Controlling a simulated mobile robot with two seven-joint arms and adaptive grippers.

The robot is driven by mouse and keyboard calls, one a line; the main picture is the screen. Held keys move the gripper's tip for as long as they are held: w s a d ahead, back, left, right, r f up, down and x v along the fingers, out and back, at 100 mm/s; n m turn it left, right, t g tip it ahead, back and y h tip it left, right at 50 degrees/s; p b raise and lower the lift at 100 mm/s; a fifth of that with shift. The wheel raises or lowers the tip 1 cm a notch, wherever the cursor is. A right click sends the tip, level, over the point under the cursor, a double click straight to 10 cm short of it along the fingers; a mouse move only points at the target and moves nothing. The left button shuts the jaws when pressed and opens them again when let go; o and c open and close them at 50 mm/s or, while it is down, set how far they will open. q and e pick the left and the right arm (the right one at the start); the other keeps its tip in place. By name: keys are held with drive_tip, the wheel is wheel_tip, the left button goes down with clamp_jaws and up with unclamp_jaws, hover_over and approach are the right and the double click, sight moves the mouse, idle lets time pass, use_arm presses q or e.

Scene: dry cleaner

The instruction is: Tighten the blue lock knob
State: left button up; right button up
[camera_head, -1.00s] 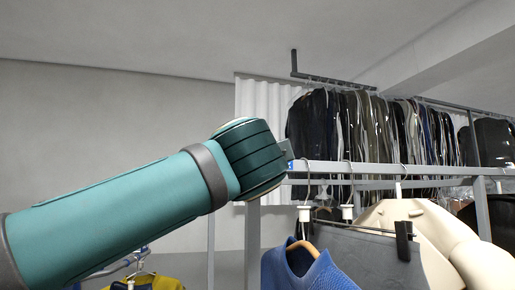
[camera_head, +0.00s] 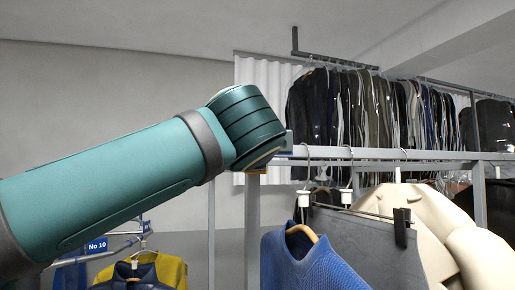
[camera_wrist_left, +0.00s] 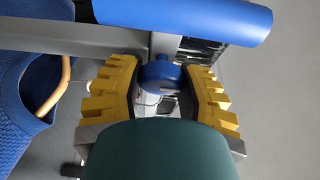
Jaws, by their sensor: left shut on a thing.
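The blue lock knob (camera_wrist_left: 160,73) is in the left wrist view, on the grey metal frame (camera_wrist_left: 60,37). My left gripper (camera_wrist_left: 166,82) has its yellow ridged fingers on either side of the knob and is shut on it. The tips partly cover the knob's sides. In the head view my left arm (camera_head: 100,190) comes in from the left, and its teal end segment hides the gripper and the knob. My right gripper is in neither view.
A large blue cylinder (camera_wrist_left: 200,16) lies above the knob in the wrist view. A grey rail (camera_head: 400,155) holds a blue knit sweater (camera_head: 310,265), a grey garment and a cream coat (camera_head: 445,225). Dark clothes (camera_head: 365,115) hang behind.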

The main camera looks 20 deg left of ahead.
use_arm(q)
drive_tip(key=o, duration=1.1)
drive_tip(key=shift+o, duration=0.2)
drive_tip(key=v, duration=1.2)
